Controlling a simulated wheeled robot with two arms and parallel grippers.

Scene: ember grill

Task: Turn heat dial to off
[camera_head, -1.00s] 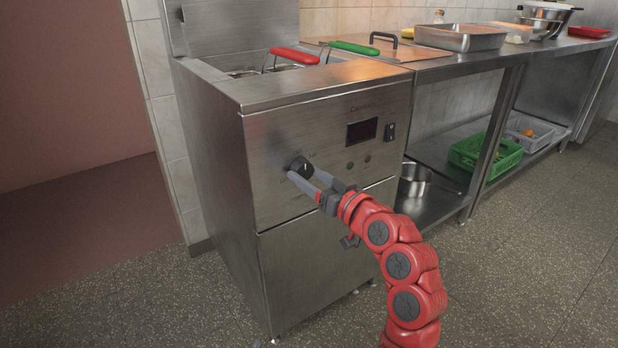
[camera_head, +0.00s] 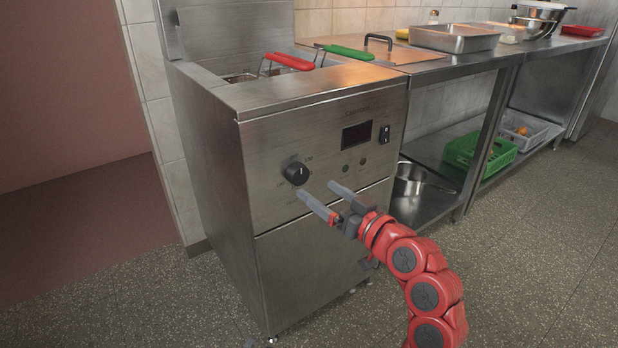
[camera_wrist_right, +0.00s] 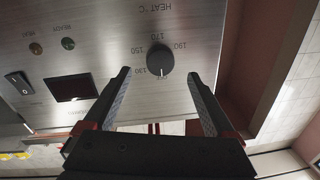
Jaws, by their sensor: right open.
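The heat dial (camera_head: 297,173) is a round black knob on the fryer's steel front panel (camera_head: 262,150). Its short white mark points roughly up in the head view. In the right wrist view, seen upside down, the dial (camera_wrist_right: 160,59) has its mark towards the OFF label (camera_wrist_right: 163,78), with temperature numbers around it. My right gripper (camera_head: 318,190) is open and empty, with its grey fingers below and to the right of the dial, apart from it. The wrist view shows the dial beyond the gap between the fingers (camera_wrist_right: 158,74). My left gripper is out of view.
A dark display (camera_head: 357,135), a rocker switch (camera_head: 384,134) and two small lamps sit right of the dial. Red (camera_head: 292,61) and green (camera_head: 352,50) basket handles are on top. A steel counter (camera_head: 450,66) stands to the right. The floor in front is clear.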

